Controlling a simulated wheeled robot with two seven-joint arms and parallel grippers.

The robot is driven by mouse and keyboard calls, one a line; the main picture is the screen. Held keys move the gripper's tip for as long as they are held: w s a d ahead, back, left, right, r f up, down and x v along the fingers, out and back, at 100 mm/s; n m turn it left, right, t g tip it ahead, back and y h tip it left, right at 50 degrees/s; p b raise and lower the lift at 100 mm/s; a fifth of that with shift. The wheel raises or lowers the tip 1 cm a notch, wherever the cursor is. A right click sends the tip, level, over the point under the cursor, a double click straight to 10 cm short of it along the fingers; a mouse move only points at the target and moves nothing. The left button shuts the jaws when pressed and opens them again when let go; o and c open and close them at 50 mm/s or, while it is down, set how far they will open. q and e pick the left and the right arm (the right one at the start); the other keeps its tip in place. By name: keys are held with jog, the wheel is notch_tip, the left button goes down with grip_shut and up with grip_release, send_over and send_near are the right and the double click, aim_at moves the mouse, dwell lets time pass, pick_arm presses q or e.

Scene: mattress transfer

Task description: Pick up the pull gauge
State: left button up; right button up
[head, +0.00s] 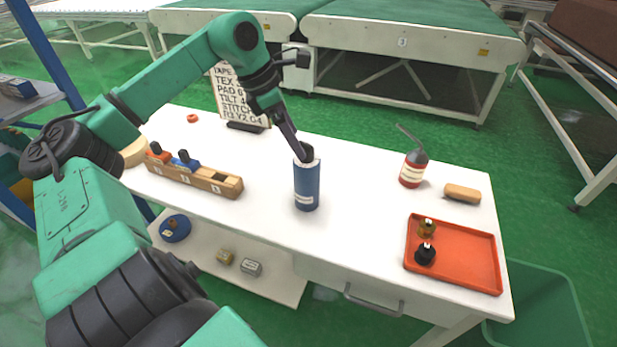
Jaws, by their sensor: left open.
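I cannot tell for certain which object is the pull gauge. The wooden rack (215,187) at the left of the white table has numbered places. An orange piece with a black top (157,153) and a blue piece with a black top (185,160) stand in it, and its right-hand place looks empty. A blue cylinder (307,188) with pale labels stands upright mid-table. My left gripper (303,152) points down at the cylinder's top and is open. The fingertips overlap the dark top there, so contact cannot be told. My right gripper is not in view.
An orange tray (475,262) holds a brass piece (427,227) and a black piece (425,253). A text sign (236,97) stands at the back. The table centre-right is clear.

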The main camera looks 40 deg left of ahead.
aim_at(308, 163)
pick_arm(q)
jog(key=x, duration=0.3)
jog(key=p+x, duration=0.1)
jog(key=x, duration=0.4)
jog(key=shift+s+d+f, duration=0.15)
jog(key=shift+s+f, duration=0.05)
jog(key=shift+f, duration=0.15)
jog(key=shift+r, duration=0.1)
grip_shut()
